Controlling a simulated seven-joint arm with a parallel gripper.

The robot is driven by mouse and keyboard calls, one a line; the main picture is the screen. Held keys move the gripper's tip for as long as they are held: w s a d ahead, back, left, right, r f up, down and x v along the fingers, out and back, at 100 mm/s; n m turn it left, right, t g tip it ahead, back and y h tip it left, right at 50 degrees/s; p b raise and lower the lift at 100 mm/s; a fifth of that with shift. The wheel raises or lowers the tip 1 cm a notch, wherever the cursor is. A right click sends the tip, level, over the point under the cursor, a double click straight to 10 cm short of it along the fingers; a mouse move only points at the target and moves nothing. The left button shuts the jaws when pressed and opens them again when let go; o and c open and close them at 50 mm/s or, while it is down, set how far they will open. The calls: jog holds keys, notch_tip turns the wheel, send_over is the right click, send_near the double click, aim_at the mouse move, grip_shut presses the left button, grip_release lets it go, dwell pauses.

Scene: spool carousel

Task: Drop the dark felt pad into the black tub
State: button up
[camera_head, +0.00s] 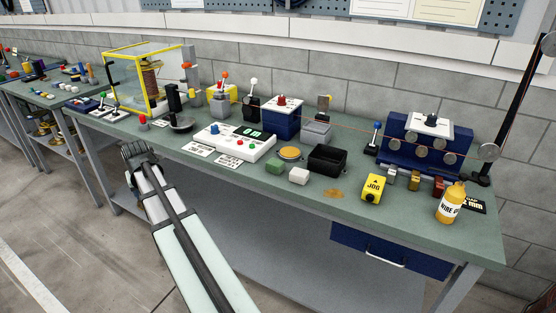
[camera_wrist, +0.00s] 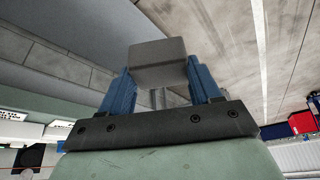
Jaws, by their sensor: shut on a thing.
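My gripper (camera_head: 135,152) is by the front edge of the bench at the left in the head view, well left of the tub. In the wrist view my gripper (camera_wrist: 158,66) has its two blue fingers shut on a plain grey block, the felt pad (camera_wrist: 158,50), held at the fingertips. The pad cannot be made out in the head view. The black tub (camera_head: 328,160) stands open on the bench right of the middle, and its visible inside looks empty. The tub does not show clearly in the wrist view.
A yellow JOG box (camera_head: 372,188) and a bottle (camera_head: 451,203) stand to the right.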

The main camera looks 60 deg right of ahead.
jog(key=s+d+r+m, duration=0.2)
jog(key=s+d, duration=0.4)
jog(key=d, duration=0.3)
jog(key=s+d+r+m+g+h, duration=0.1)
jog(key=s+d+r+m, duration=0.1)
jog(key=s+d, duration=0.4)
jog(key=s+d+r+m, duration=0.2)
jog(key=s+d+r, duration=0.2)
jog(key=d, duration=0.9)
jog(key=shift+s+d+h, duration=0.25)
jog(key=shift+s+h, duration=0.15)
jog(key=shift+s, duration=0.65)
jog(key=s+d+r+m+g, duration=0.15)
jog(key=s+d, duration=0.35)
jog(key=s, duration=0.5)
jog(key=s+d+r+m+g, duration=0.1)
jog(key=s+d+r+m, duration=0.15)
jog(key=s+d, duration=0.5)
jog(key=s+d+r+m+g, duration=0.15)
jog(key=s+d, duration=0.25)
jog(key=s, duration=0.7)
jog(key=shift+m+t, duration=0.35)
jog(key=shift+t, duration=0.15)
jog(key=shift+a+f, duration=0.15)
jog(key=shift+f, duration=1.25)
jog(key=shift+a+f, duration=0.1)
jog(key=shift+f, duration=1.25)
jog(key=o, duration=1.1)
jog(key=shift+r, duration=0.1)
